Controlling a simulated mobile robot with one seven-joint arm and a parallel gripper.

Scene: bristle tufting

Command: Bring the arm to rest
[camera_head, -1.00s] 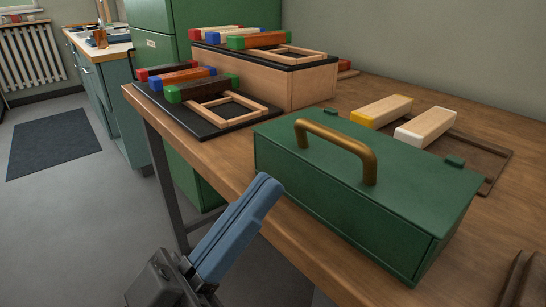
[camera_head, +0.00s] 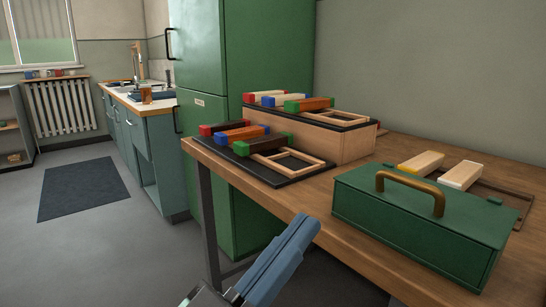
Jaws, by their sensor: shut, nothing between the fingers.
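My gripper (camera_head: 303,229) shows at the bottom middle of the head view, with blue fingers pointing up and to the right. The fingers lie together with nothing between them. In the picture it is in front of the wooden table's (camera_head: 318,222) front edge, left of the green box (camera_head: 420,222). The rest of my arm is mostly below the frame.
The green box has a brass handle (camera_head: 412,186). Behind it lie two pale blocks (camera_head: 462,174). Colour-ended blocks and frames sit on a black mat (camera_head: 290,177) and a raised wooden box (camera_head: 320,145). A green cabinet (camera_head: 215,60) stands behind. The floor at left is open.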

